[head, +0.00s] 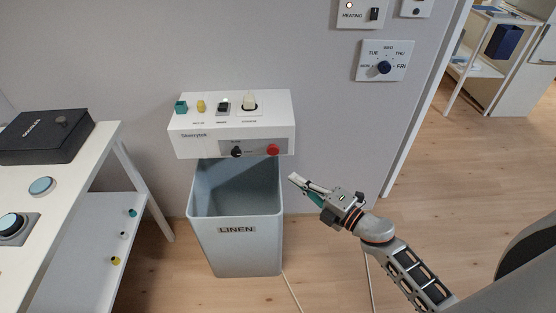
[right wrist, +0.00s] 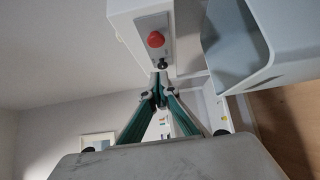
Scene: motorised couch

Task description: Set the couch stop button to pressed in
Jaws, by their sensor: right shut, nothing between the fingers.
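A red round button (head: 273,149) sits on the grey strip on the front face of a white wall-mounted control box (head: 185,146), beside a black knob (head: 236,152). I take it to be the stop button; its label is not readable. Whether it is pressed in or out cannot be told. In the right wrist view the red button (right wrist: 155,40) shows beyond the fingertips, with the black knob (right wrist: 163,65) closer to them. My right gripper (head: 293,179) is shut and empty, below and right of the button and apart from it. Its fingertips (right wrist: 159,82) point toward the box. My left gripper is out of view.
A grey LINEN bin (head: 236,258) stands under the box, left of my right gripper. A white table (head: 80,160) with a black case (head: 40,150) is at left. A day dial (head: 384,67) is on the wall at right. Cables lie on the floor.

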